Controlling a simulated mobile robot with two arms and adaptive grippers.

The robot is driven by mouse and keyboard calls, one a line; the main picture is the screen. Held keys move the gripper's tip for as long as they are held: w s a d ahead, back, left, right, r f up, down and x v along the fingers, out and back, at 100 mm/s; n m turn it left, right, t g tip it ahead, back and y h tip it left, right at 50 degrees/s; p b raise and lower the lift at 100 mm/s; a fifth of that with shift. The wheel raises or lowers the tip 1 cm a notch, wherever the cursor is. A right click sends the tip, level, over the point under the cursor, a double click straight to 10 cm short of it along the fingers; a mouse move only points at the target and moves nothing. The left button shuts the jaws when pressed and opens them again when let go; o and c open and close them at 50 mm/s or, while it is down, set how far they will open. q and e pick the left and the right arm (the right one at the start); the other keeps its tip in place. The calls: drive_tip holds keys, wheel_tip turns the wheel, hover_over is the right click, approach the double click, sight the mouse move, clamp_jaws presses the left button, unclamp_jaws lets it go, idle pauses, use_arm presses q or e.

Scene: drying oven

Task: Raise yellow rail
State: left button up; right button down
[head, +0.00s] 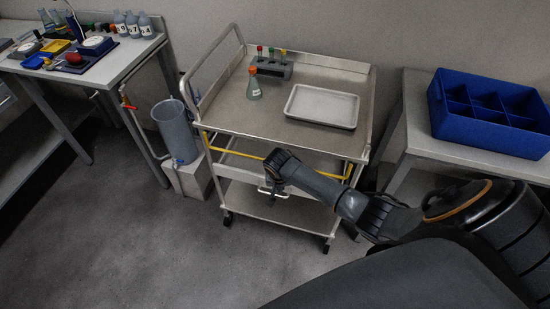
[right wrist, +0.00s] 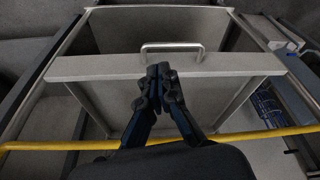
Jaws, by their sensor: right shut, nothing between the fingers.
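The yellow rail (head: 240,153) runs across the front of the metal cart, below its top surface, with its ends at the two front posts. My right arm crosses in front of its middle and hides part of it. My right gripper (head: 268,189) is shut and empty at the front of the cart, lower in the picture than the rail. In the right wrist view the rail (right wrist: 250,135) crosses the lower part of the picture behind my gripper (right wrist: 158,72), whose fingertips are together near a drawer front. I cannot tell whether the gripper touches anything. My left gripper is out of view.
The cart's drawer has a metal handle (right wrist: 172,47). A white tray (head: 322,105), an orange-topped flask (head: 254,84) and a tube rack (head: 272,67) stand on the cart top. A grey bucket (head: 176,130) stands left. A blue crate (head: 492,139) sits right. The left floor is clear.

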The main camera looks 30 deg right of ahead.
drive_tip(key=w+d+r+m+h+b, duration=0.1)
drive_tip(key=w+r+m, duration=0.15)
drive_tip(key=r, duration=0.55)
drive_tip(key=w+d+r+m, duration=0.1)
drive_tip(key=w+r, duration=0.2)
drive_tip(key=r, duration=0.4)
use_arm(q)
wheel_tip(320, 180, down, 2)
use_arm(e)
drive_tip(key=x, duration=0.9)
drive_tip(key=shift+w, duration=0.25)
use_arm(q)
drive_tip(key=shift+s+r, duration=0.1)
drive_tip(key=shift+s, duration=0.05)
use_arm(e)
drive_tip(key=shift+a+f, duration=0.1)
drive_tip(key=shift+a, duration=0.05)
